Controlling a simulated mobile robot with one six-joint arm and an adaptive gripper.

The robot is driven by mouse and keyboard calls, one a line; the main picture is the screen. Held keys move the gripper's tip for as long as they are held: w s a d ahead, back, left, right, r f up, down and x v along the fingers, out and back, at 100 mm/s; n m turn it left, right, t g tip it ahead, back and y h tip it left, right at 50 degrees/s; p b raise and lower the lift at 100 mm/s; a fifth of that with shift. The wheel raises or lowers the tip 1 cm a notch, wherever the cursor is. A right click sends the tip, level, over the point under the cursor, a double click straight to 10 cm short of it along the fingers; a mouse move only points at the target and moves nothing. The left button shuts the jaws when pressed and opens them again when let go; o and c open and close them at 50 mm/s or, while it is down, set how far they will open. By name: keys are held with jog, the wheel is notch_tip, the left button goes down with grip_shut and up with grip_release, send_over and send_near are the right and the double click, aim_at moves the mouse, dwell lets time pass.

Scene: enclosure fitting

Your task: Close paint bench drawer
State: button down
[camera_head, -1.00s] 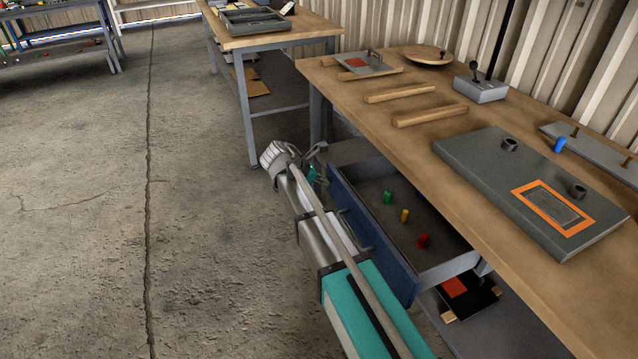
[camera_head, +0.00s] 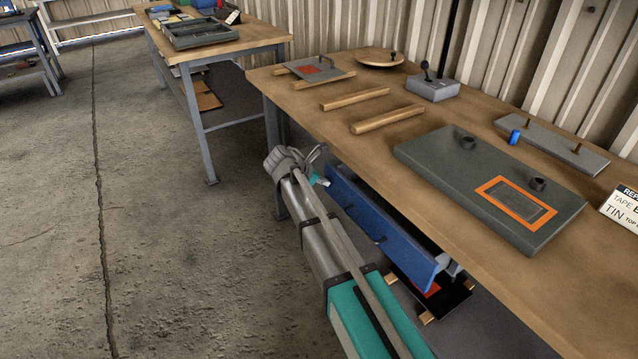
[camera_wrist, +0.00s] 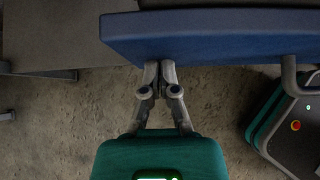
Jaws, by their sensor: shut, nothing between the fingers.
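The paint bench drawer has a blue front (camera_head: 385,228), which stands a little out from under the wooden bench top (camera_head: 470,225). Its inside is mostly hidden by the bench top. In the wrist view the blue front (camera_wrist: 220,35) spans the upper part, with a grey handle (camera_wrist: 289,75) at the right. My gripper (camera_wrist: 160,68) is shut and empty, with its tips at the lower edge of the front, left of the handle; they look in contact. In the head view my gripper (camera_head: 318,168) is at the drawer's far left end, partly hidden by my arm.
On the bench top lie a grey panel with an orange frame (camera_head: 490,190), wooden bars (camera_head: 388,118) and a grey joystick box (camera_head: 433,86). A dark board (camera_head: 440,300) lies on the shelf below. The floor at left is clear. A second bench (camera_head: 215,50) stands behind.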

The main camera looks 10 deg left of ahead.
jog(key=shift+a, duration=0.1)
dwell(0.3)
jog(key=shift+s+a, duration=0.1)
jog(key=shift+a, duration=0.05)
jog(key=shift+s+a, duration=0.3)
jog(key=shift+a, duration=0.05)
jog(key=f+p+v, duration=0.1)
jog(key=p+v, duration=0.5)
jog(key=v, duration=0.6)
jog(key=shift+s+a+p, duration=0.4)
jog(key=shift+s+f, duration=0.15)
jog(key=shift+f, duration=0.05)
